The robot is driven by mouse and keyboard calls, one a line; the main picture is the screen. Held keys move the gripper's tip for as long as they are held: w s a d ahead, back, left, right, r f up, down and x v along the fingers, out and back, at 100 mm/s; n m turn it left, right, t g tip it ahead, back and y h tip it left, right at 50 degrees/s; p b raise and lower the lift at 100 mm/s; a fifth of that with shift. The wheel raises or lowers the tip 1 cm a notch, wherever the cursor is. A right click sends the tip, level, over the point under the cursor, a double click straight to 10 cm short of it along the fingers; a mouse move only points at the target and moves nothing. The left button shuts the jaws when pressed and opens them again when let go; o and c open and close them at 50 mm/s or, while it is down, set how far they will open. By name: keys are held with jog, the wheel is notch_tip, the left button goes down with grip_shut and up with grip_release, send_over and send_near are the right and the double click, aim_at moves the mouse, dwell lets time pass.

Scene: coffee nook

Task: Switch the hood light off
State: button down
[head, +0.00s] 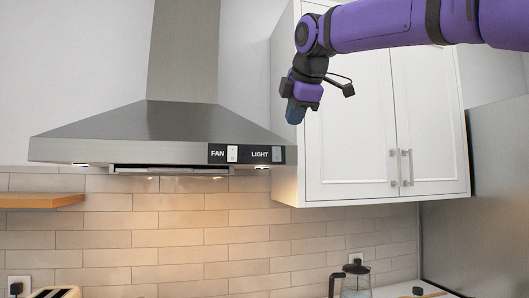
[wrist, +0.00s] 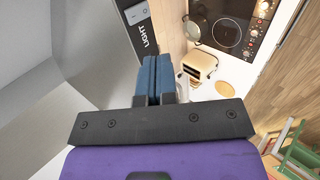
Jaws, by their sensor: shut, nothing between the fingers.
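The hood control panel (head: 246,154) is a black strip at the right of the hood's front edge, with white FAN and LIGHT labels. The white light switch (head: 277,154) sits right of the LIGHT label. Lamps glow under the hood, with warm light on the tiles. My gripper (head: 295,117) is shut and empty, above and slightly right of the switch, pointing down. In the wrist view, the blue fingertips (wrist: 158,64) are together beside the panel's LIGHT lettering (wrist: 150,38); a white switch (wrist: 137,13) shows near it. I see no contact with the switch.
A white wall cabinet (head: 350,130) stands right of the hood, close to my gripper. In the wrist view, the cooktop (wrist: 228,32) and a toaster (wrist: 200,65) lie below. A glass carafe (head: 355,282) stands on the counter. A wooden shelf (head: 40,201) is at left.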

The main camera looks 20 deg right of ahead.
aim_at(277, 153)
jog(key=shift+f, duration=0.1)
dwell(0.3)
jog(key=x, duration=0.8)
jog(key=w+r+x, duration=0.1)
jog(key=x, duration=0.3)
jog(key=shift+w, duration=0.7)
jog(key=shift+f, duration=0.1)
jog(key=shift+w+f, duration=0.1)
jog(key=shift+w, duration=0.1)
jog(key=shift+r, duration=1)
